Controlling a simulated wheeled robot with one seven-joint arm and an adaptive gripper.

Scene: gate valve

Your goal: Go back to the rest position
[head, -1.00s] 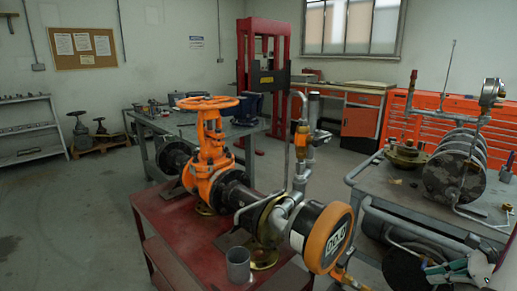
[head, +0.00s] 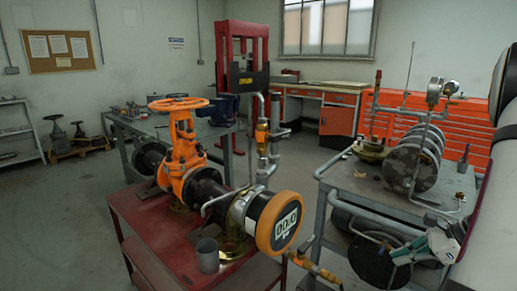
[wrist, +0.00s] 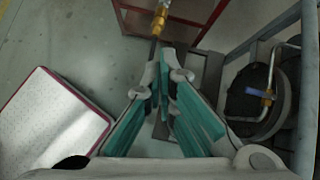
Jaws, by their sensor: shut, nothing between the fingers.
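My gripper (head: 397,257) shows at the lower right of the head view, in front of the grey cart, with teal pads on its fingers. In the wrist view my gripper (wrist: 163,78) points away from the camera; its fingertips are together with nothing between them. The orange gate valve (head: 180,155) with its orange handwheel (head: 178,103) stands on the red table (head: 135,215), well to the left of my gripper and apart from it.
The grey cart (head: 350,183) with a ribbed cylinder (head: 412,170) and piping stands close behind my gripper. An orange fitting (wrist: 159,20) hangs ahead of the fingertips in the wrist view. A grey cup (head: 207,256) stands on the red table.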

